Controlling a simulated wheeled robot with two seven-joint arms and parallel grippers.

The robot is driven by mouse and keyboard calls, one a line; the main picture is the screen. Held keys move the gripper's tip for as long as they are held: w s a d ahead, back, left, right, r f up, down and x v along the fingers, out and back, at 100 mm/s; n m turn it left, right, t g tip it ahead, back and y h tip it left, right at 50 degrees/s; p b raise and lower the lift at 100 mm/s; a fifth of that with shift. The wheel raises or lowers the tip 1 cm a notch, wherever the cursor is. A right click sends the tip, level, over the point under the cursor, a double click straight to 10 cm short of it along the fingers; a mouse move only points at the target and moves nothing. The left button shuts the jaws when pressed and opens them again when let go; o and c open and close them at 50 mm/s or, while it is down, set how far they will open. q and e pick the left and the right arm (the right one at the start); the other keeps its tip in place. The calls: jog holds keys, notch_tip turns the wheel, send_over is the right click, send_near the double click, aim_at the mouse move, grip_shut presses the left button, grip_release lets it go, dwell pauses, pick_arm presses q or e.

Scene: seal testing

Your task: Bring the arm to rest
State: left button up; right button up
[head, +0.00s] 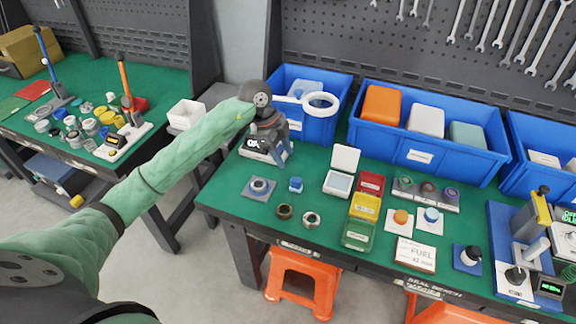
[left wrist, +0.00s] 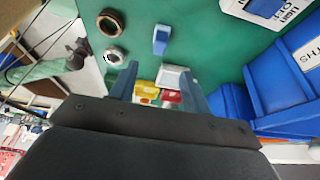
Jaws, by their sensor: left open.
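My left arm (head: 150,175) reaches from the lower left of the head view out over the green bench. My left gripper (head: 279,155) hangs over the bench's left back part, in front of a blue bin. In the left wrist view its two fingers (left wrist: 160,78) stand apart with nothing held between them. A small blue block (left wrist: 160,40) lies on the green surface beyond the fingers; it also shows in the head view (head: 295,184). My right gripper is in neither view.
Blue bins (head: 428,156) line the back of the bench. Two rings (head: 284,211), red, yellow and green trays (head: 364,207) and a fuel card (head: 415,254) lie in front. An orange stool (head: 303,280) stands below. A second green bench is at left.

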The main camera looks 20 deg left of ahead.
pick_arm(q)
jog(key=shift+a+r, duration=0.2)
jog(key=shift+r, duration=0.2)
